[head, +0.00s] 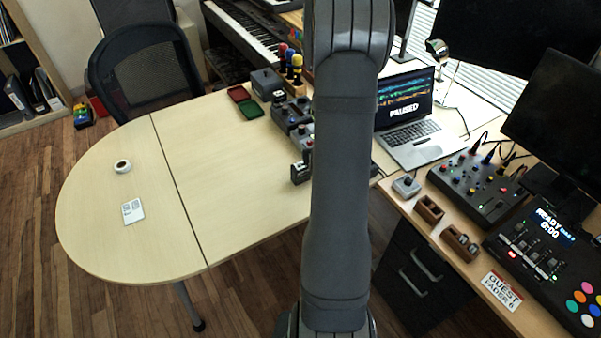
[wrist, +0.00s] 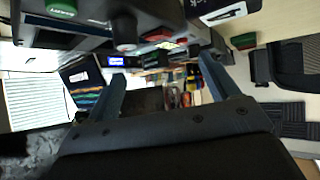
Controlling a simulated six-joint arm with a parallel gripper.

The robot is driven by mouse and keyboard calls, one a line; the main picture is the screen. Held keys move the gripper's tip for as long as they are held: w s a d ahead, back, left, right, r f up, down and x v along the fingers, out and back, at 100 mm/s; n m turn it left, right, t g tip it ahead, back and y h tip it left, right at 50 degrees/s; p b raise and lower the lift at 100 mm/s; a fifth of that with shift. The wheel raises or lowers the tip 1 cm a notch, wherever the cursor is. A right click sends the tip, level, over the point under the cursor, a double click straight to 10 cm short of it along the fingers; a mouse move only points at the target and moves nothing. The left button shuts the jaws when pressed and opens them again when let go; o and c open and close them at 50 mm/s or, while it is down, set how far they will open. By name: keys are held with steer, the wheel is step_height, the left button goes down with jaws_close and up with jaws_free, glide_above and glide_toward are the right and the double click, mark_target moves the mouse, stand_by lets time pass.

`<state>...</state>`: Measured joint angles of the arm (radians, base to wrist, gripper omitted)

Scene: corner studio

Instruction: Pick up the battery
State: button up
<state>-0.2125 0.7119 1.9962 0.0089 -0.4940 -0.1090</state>
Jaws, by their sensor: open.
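I cannot pick out the battery for certain. A small dark block with a pale patch (head: 300,173) stands on the pale table, just left of my arm in the head view. My gripper (wrist: 163,82) shows in the wrist view, its two blue-grey fingers apart with nothing clearly held between them. The wrist picture is tilted and crowded. Dark equipment and a white label (wrist: 223,12) lie beyond the fingers. In the head view my arm hides the gripper and part of the table's right end.
A tape roll (head: 122,166) and white card (head: 133,211) lie on the largely clear left tabletop. A laptop (head: 412,138), mixer (head: 478,187) and two wooden holders (head: 429,209) (head: 460,243) crowd the right desk.

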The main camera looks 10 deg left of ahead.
steer(key=s+a+r+n+g+h, duration=0.1)
steer(key=a+r+n+g, duration=0.2)
steer(key=r+g, duration=0.25)
steer(key=a+r+n+g+h, duration=0.1)
steer(key=a+r+n+g, duration=0.15)
steer(key=r+g, duration=0.3)
glide_toward(300, 165)
steer(key=shift+t, duration=0.3)
step_height(300, 165, down, 5)
steer(key=shift+f, duration=0.25)
steer(key=shift+s+f, duration=0.15)
steer(key=shift+f, duration=1.2)
steer(key=shift+s+f, duration=0.1)
steer(key=shift+f, duration=1.25)
steer(key=shift+c, duration=0.2)
steer(key=c, duration=1.2)
steer(key=shift+r, duration=0.15)
